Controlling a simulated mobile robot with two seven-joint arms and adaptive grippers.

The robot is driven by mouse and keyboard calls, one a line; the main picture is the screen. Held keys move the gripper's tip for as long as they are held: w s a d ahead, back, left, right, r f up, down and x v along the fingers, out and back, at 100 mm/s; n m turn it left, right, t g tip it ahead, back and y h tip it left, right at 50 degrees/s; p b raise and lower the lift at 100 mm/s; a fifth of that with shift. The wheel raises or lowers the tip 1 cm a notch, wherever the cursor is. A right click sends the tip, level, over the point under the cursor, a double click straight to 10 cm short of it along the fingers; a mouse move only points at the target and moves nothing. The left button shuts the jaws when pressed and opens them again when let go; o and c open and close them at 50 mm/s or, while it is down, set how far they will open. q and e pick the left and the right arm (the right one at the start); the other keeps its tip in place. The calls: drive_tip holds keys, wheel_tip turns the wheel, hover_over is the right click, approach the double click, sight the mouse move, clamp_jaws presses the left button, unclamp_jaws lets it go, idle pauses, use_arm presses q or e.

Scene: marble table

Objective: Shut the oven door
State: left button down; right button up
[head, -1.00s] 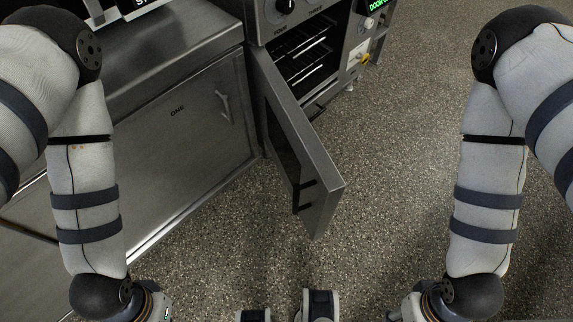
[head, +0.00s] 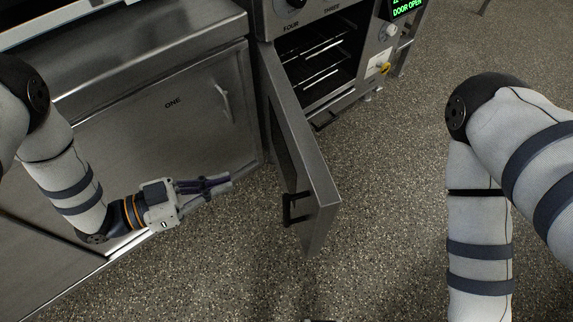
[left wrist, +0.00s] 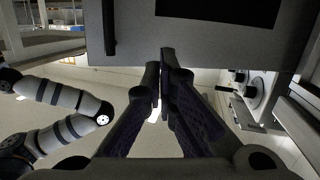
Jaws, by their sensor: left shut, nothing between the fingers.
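The grey metal oven door (head: 318,205) stands wide open in the head view, swung out from the left side of the oven opening (head: 318,65). Its black handle (head: 290,207) is on the door's left, outer face. My left gripper (head: 253,166) is shut and empty, left of the door, fingers pointing right toward its outer face with a small visible gap. In the left wrist view, the shut fingertips (left wrist: 164,55) overlap the lower edge of a grey panel that looks like the door (left wrist: 190,45); contact cannot be told. My right gripper is out of view.
A steel cabinet marked ONE (head: 150,130) stands left of the oven, behind my left gripper. A green display (head: 407,10) reads DOOR OPEN. The speckled floor (head: 400,210) right of the door is clear.

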sight(302, 162)
use_arm(q)
drive_tip(key=w+d+r, duration=0.1)
drive_tip(key=d, duration=0.3)
drive_tip(key=d+m+g+h, duration=0.1)
drive_tip(key=d, duration=0.3)
drive_tip(key=w+d+r+m+h+p, duration=0.1)
drive_tip(key=d, duration=0.4)
drive_tip(key=shift+w+r+g, duration=0.3)
drive_tip(key=shift+w+g, duration=0.05)
drive_tip(key=shift+g, duration=0.05)
